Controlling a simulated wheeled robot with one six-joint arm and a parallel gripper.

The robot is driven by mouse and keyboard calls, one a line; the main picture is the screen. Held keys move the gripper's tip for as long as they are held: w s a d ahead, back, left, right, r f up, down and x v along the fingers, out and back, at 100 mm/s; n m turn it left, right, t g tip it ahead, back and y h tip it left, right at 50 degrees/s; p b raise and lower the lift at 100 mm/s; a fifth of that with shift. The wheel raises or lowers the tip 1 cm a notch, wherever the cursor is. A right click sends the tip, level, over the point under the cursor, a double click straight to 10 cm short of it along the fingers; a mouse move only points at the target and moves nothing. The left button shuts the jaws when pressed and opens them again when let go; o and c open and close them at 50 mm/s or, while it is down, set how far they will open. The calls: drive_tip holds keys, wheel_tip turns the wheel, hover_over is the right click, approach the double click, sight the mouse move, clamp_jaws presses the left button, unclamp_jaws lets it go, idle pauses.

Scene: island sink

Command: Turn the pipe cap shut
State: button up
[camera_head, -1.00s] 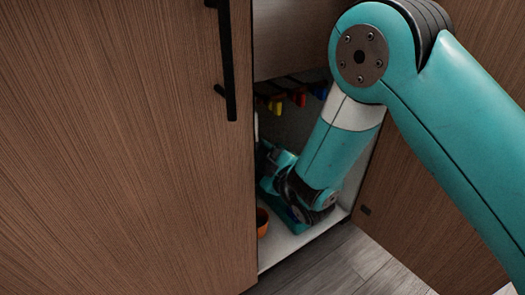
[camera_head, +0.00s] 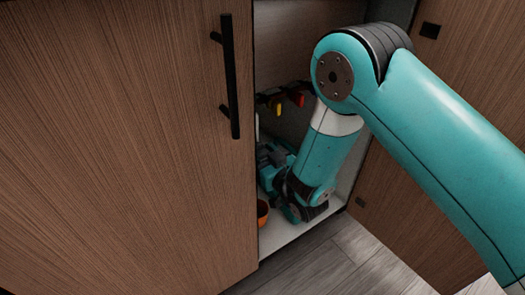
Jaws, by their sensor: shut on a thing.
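My gripper (camera_head: 272,160) is inside the open cabinet, at the end of my teal arm, near the edge of the left door. Only its teal and dark body shows; its fingertips are hidden behind the door edge and in shadow. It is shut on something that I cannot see. The pipe cap cannot be made out. A narrow white upright strip (camera_head: 257,127) shows by the left door's edge above my gripper; I cannot tell whether it is a pipe.
The left cabinet door (camera_head: 120,150) with its black handle (camera_head: 230,75) covers much of the view. The right door (camera_head: 410,225) stands open. Red and yellow pieces (camera_head: 290,98) hang at the cabinet's back. An orange pot (camera_head: 262,213) stands on the pale cabinet floor (camera_head: 300,232), close to my wrist.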

drive_tip(key=shift+a+r+m, duration=0.1)
drive_tip(key=shift+r+m, duration=0.05)
drive_tip(key=shift+m, duration=0.15)
idle(0.4)
drive_tip(key=o, duration=0.8)
